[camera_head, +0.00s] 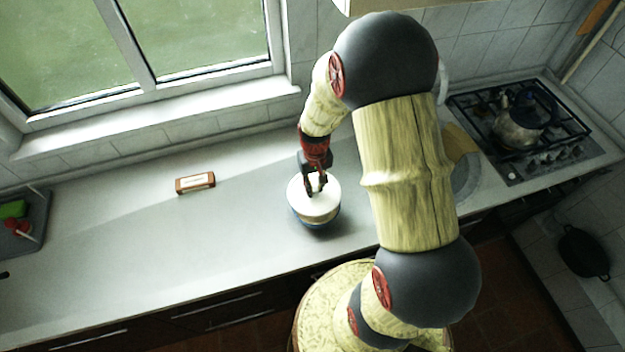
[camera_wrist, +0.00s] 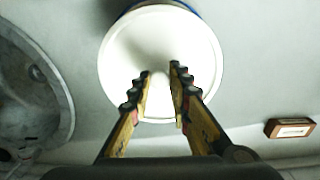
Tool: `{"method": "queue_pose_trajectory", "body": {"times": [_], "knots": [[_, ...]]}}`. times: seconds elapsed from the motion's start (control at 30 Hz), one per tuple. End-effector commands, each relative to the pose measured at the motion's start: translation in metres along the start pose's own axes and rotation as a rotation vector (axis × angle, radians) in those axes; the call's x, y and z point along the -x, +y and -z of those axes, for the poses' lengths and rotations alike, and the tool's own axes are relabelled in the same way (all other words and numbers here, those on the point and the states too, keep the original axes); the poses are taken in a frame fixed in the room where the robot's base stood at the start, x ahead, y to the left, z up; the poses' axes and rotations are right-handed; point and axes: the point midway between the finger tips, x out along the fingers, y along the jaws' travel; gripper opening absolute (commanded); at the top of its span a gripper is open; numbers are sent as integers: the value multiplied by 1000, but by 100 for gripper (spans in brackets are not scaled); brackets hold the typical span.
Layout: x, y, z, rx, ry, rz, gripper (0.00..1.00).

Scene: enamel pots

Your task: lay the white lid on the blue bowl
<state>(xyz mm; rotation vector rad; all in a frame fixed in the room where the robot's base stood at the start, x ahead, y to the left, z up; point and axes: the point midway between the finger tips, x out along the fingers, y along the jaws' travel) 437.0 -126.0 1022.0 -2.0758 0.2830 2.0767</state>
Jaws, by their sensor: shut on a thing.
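The white lid (camera_head: 314,206) is round and pale and lies over the blue bowl (camera_head: 318,224) on the counter, covering nearly all of its opening. In the wrist view the lid (camera_wrist: 158,55) fills the upper middle, and a thin blue edge of the bowl (camera_wrist: 178,5) shows past its far rim. My gripper (camera_head: 316,190) is above the lid, pointing down, with its fingers on a small white knob at the lid's middle. In the wrist view my gripper (camera_wrist: 160,75) has its two fingertips close on either side of the knob. I cannot tell whether the lid is fully seated.
A small brown box with a white label (camera_head: 195,182) lies on the counter to the left. A gas stove (camera_head: 520,125) with a metal kettle (camera_head: 518,130) stands at the right. A dark tray (camera_head: 22,225) is at the far left. The counter between is clear.

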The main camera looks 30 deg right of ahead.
Motion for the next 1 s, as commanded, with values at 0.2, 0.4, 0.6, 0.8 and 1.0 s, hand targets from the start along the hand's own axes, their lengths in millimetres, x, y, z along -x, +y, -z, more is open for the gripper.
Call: {"method": "queue_pose_trajectory", "body": {"times": [0.2,0.4,0.6,0.8,1.0], "knots": [[-1,0,-16,0,0,0,0],[-13,0,-21,0,0,0,0],[-23,0,-20,0,1,0,0],[-27,0,-20,0,1,0,0],[-27,0,-20,0,1,0,0]]}}
